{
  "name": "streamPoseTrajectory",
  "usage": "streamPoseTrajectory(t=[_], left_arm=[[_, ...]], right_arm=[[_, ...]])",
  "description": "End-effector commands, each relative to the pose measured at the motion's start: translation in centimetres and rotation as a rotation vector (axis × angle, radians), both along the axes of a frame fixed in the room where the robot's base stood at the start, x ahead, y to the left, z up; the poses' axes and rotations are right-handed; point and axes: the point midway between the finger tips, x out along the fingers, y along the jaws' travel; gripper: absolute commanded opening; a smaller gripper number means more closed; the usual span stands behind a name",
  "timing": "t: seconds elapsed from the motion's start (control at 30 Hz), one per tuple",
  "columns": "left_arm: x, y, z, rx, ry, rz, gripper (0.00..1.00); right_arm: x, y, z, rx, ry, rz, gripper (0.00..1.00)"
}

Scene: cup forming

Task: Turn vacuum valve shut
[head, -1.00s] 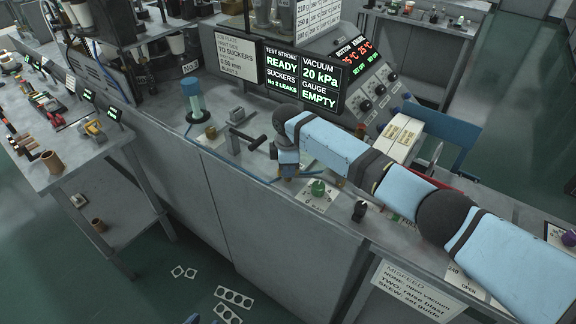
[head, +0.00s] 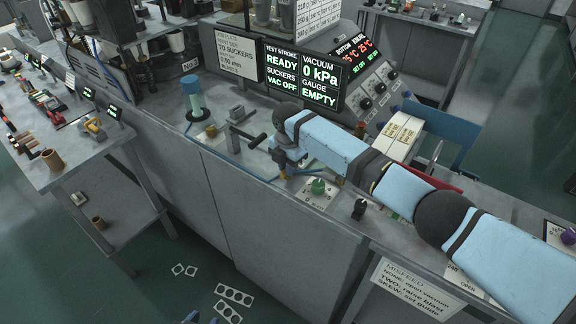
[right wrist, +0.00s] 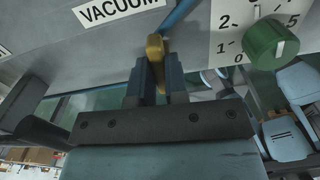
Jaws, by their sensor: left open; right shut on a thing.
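The vacuum valve's yellow handle (right wrist: 155,52) stands between the fingers of my right gripper (right wrist: 154,82) in the right wrist view, beside a label reading VACUUM (right wrist: 118,10). My right gripper (head: 283,174) is shut on this handle on the bench top; my wrist and fingers mostly hide the valve in the head view. The display (head: 303,75) reads READY, VACUUM 0 kPa, SUCKERS VAC OFF and GAUGE EMPTY. Small blue tips of my left gripper (head: 202,319) show at the bottom edge of the head view, open, over the floor and away from the bench.
A green dial knob (head: 318,186) sits close right of my right gripper; it also shows in the right wrist view (right wrist: 265,42). A black-handled lever (head: 257,141) stands just left. A black knob (head: 359,208) and white boxes (head: 402,137) are further right. White cut-outs (head: 234,296) lie on the floor.

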Motion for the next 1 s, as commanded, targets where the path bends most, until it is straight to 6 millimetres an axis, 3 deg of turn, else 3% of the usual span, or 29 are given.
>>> streamPoseTrajectory(t=[0.7,0.73,0.83,1.0], left_arm=[[-0.02,-0.16,0.06,-0.003,0.0,-0.002,0.43],[-0.02,-0.16,0.06,-0.003,0.0,-0.002,0.43],[-0.02,-0.15,0.06,-0.003,0.0,-0.002,0.43],[-0.01,-0.15,0.04,-0.002,0.0,-0.001,0.43]], right_arm=[[-0.01,0.08,0.11,0.001,0.0,0.08,0.0],[0.0,0.09,0.11,0.001,0.0,0.08,0.16],[-0.01,0.08,0.1,0.001,-0.001,0.079,0.39],[0.0,0.04,0.06,0.001,-0.001,0.078,0.39]])
